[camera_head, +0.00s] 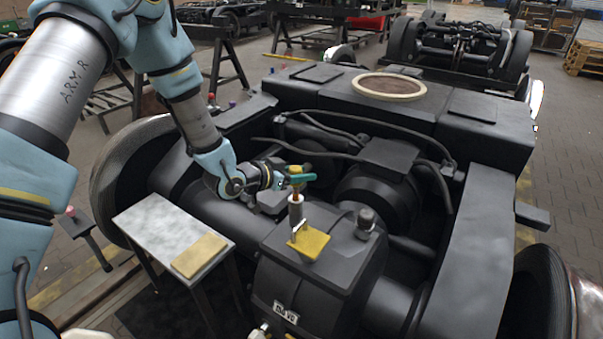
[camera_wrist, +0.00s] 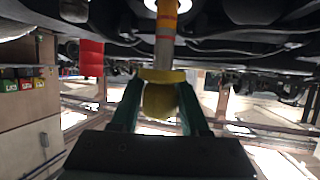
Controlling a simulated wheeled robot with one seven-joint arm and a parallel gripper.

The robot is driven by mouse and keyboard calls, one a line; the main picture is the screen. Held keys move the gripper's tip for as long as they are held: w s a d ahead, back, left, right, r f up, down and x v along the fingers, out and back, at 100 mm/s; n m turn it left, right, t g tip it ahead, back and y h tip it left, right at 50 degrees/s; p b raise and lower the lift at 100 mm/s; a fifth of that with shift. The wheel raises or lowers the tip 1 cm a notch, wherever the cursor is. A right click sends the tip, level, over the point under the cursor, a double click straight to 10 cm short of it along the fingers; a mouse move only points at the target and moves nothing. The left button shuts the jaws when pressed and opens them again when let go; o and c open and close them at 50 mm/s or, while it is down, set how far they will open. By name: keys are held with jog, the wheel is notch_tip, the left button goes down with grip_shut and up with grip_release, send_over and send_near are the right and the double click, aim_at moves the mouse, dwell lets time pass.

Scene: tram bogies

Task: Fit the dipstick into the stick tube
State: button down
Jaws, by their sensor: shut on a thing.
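My gripper (camera_head: 299,178) has green fingers and is shut on the yellow head of the dipstick (camera_head: 295,169), above the gearbox. In the wrist view the fingers of my gripper (camera_wrist: 160,105) stand on both sides of the rounded yellow head. A wider yellow collar and a shaft with orange and red bands, part of the dipstick (camera_wrist: 166,38), run up to a pale ring at the top edge. I cannot tell how deep the tip is.
A yellow plate (camera_head: 310,243) lies at the tube's foot on the black gearbox (camera_head: 320,272). A dark cap (camera_head: 365,222) stands to its right. Hoses (camera_head: 340,153) arch behind my gripper. A small grey table (camera_head: 158,228) with a tan pad (camera_head: 199,255) stands at the left.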

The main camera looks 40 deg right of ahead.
jog(key=shift+f+b, duration=2.2)
jog(key=shift+f, duration=0.65)
jog(key=shift+c, duration=1.6)
grip_release()
jog(key=shift+a, duration=0.1)
jog(key=v, duration=1)
jog(key=shift+a+r, duration=0.25)
jog(key=shift+w, duration=0.1)
